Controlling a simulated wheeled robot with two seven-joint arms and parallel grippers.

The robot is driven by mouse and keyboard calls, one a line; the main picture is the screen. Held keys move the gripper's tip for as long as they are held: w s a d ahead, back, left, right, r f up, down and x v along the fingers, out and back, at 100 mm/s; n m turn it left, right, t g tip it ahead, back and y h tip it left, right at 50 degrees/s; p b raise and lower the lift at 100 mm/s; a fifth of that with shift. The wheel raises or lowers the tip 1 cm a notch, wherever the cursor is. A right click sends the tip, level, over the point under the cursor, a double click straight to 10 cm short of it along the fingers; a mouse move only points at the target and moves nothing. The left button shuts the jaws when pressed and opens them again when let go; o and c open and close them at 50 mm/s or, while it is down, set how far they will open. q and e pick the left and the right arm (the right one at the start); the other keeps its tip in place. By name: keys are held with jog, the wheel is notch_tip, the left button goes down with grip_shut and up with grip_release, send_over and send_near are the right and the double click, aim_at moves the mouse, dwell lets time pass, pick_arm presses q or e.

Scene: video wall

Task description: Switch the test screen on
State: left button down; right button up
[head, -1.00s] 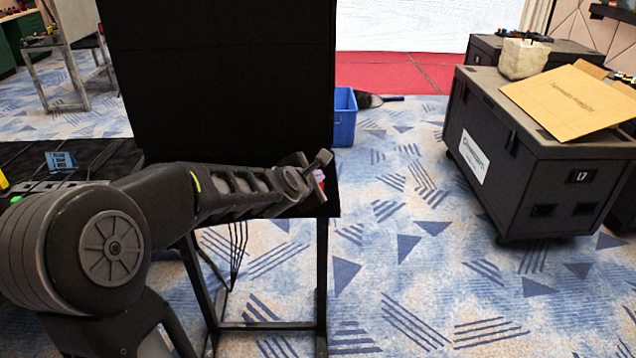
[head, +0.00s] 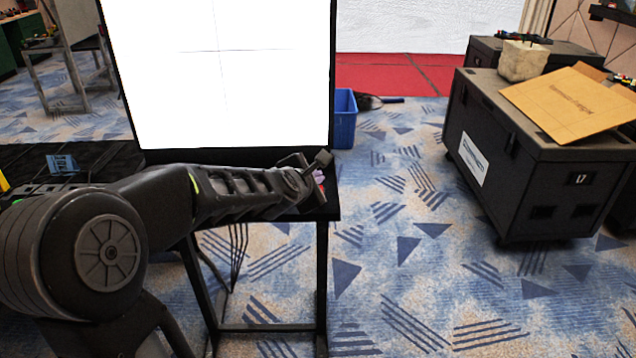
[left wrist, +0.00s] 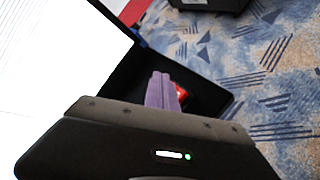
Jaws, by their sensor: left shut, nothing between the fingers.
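The test screen (head: 220,75) is lit bright white, with thin grey crossing lines on it. It stands on a black frame stand and also fills the upper left of the left wrist view (left wrist: 55,70). My left gripper (head: 318,176) is at the lower right of the screen, over the stand's dark ledge. Its purple fingers (left wrist: 160,90) are shut with nothing between them. A small red part (left wrist: 181,92) shows right beside the fingertips, on the dark ledge; whether they touch it I cannot tell. My right gripper is not in view.
A blue bin (head: 345,118) stands on the carpet behind the stand's right side. A black flight case (head: 540,160) with a cardboard piece (head: 572,102) on top stands at the right. The patterned carpet between stand and case is clear.

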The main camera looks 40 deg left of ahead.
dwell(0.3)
pick_arm(q)
jog(key=r+p, duration=0.3)
jog(key=s+d+r+p, duration=0.1)
jog(key=r, duration=0.1)
jog(key=shift+s, duration=0.1)
jog(key=shift+f, duration=0.1)
dwell(0.7)
